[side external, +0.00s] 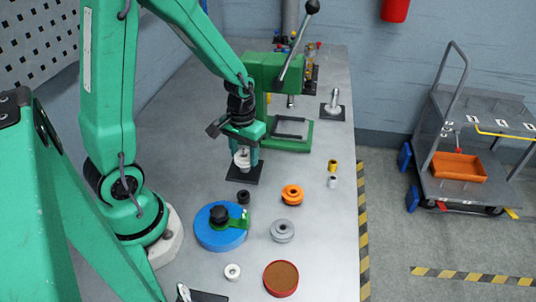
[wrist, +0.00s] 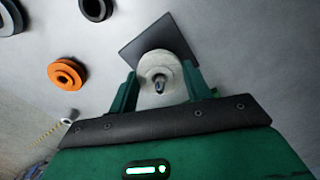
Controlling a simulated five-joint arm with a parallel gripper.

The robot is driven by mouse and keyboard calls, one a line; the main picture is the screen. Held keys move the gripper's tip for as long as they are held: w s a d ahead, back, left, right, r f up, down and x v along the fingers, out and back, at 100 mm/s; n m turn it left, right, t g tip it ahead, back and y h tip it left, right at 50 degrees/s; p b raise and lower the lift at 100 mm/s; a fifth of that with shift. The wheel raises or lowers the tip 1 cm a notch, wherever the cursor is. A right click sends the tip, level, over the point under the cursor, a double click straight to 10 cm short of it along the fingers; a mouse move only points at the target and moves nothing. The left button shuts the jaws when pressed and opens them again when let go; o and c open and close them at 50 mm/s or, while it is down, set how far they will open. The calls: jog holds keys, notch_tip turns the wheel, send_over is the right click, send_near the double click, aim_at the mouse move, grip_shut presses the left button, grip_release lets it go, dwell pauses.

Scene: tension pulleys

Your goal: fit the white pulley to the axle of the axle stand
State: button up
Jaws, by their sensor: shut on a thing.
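The white pulley (wrist: 157,66) is between the two green fingers of my gripper (wrist: 159,72) in the wrist view. It also shows below my gripper (side external: 246,140) in the side view, as a pale ringed piece (side external: 242,159). My gripper is shut on it. The axle stand has a dark square base (wrist: 150,40), also seen under the pulley in the side view (side external: 245,174). A metallic axle tip (wrist: 159,87) shows in the pulley's centre, so the pulley appears to be around the axle. How far down it sits is hard to tell.
An orange pulley (side external: 292,194), a grey pulley (side external: 282,231), a blue round fixture (side external: 218,238) and a red-rimmed dish (side external: 281,278) lie nearer the camera. A green press (side external: 268,72) stands close behind. A metal post on a dark base (side external: 334,106) is at the right.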

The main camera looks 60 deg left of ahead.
jog(key=shift+f, duration=0.8)
dwell(0.9)
jog(key=o, duration=1.1)
jog(key=shift+c, duration=0.2)
jog(key=shift+r, duration=0.2)
jog(key=shift+r, duration=3.7)
jog(key=shift+r, duration=0.1)
